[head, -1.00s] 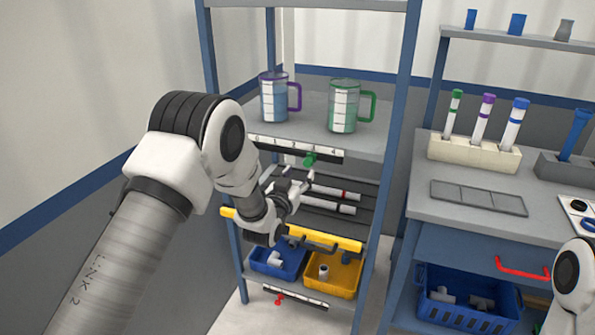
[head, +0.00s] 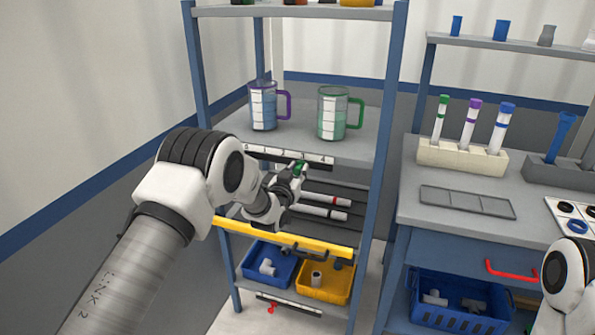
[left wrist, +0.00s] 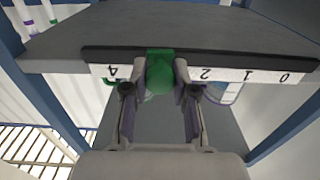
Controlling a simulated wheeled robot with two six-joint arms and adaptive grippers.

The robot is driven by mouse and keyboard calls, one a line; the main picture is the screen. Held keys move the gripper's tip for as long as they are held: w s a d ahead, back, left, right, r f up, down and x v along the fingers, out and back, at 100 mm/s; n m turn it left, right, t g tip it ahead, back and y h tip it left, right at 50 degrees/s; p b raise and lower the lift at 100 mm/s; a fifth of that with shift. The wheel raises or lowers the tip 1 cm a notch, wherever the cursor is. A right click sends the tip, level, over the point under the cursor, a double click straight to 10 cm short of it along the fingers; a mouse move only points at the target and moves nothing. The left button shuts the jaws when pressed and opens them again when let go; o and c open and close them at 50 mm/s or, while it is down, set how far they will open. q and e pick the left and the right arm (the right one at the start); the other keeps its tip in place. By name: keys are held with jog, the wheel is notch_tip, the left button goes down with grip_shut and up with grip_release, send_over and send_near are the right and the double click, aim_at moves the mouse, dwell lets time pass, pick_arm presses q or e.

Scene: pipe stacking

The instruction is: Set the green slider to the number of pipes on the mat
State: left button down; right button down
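The green slider (head: 299,168) sits on a numbered scale strip (head: 262,152) along the shelf's front edge. In the left wrist view the scale appears upside down, and the slider (left wrist: 160,75) stands between 4 and 2, covering the mark there. My left gripper (left wrist: 160,82) has one finger on each side of the slider's knob, seemingly touching both sides. My left arm partly hides that surface. My right gripper is out of view.
Purple-handled (head: 263,106) and green-handled (head: 332,113) mugs stand on the shelf above. A yellow bar (head: 290,240) and blue (head: 268,265) and yellow (head: 325,283) bins are below. An empty sectioned grey plate (head: 467,202) lies on the right bench.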

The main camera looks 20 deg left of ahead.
pick_arm(q)
jog(key=a+b, duration=0.1)
jog(key=a, duration=0.4)
jog(key=shift+w+a+b, duration=0.1)
jog(key=shift+a+b, duration=0.2)
jog(key=shift+a, duration=0.35)
jog(key=shift+d, duration=0.15)
jog(key=c, duration=0.9)
grip_release()
send_near(283, 160)
jog(key=s, duration=0.5)
jog(key=shift+s, duration=0.4)
